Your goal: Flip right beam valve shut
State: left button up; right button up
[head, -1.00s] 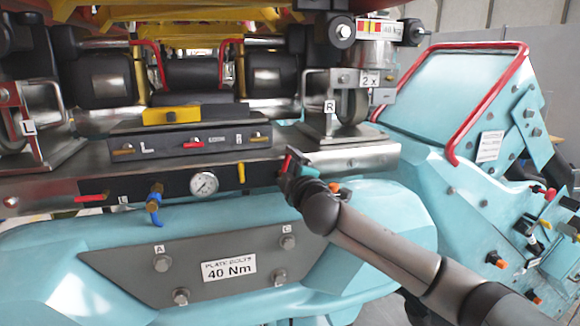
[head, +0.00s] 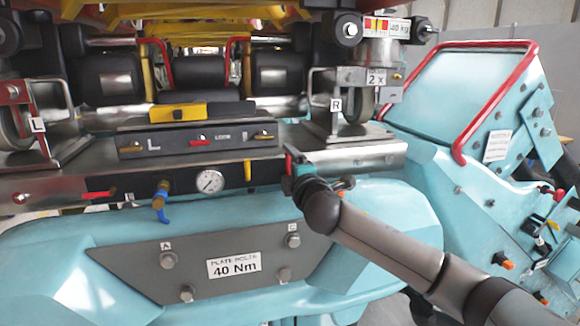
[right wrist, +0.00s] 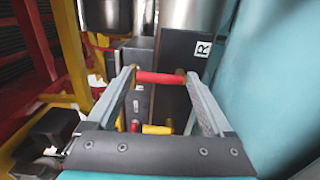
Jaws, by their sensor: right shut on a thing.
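My right gripper (head: 292,162) is at the right end of the dark beam panel (head: 140,187), below the R-labelled wheel bracket. In the right wrist view, a red valve handle (right wrist: 160,78) spans the gap between the fingertips of this gripper (right wrist: 161,74), which is shut on it. In the head view my gripper and wrist hide most of this valve. At the left end of the panel, another red handle (head: 98,194) lies level. My left gripper is not in view.
Along the panel sit a blue valve (head: 161,214), a round gauge (head: 210,181) and a yellow handle (head: 247,170). Above is a box (head: 170,142) with small levers. The R-labelled wheel bracket (head: 337,128) stands close above my gripper. Teal bodywork (head: 400,215) lies below.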

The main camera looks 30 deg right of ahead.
jog(key=shift+r, duration=0.1)
jog(key=o, duration=1.1)
jog(key=shift+b+v, duration=2.15)
jog(key=shift+v, duration=5.5)
jog(key=shift+a, duration=0.1)
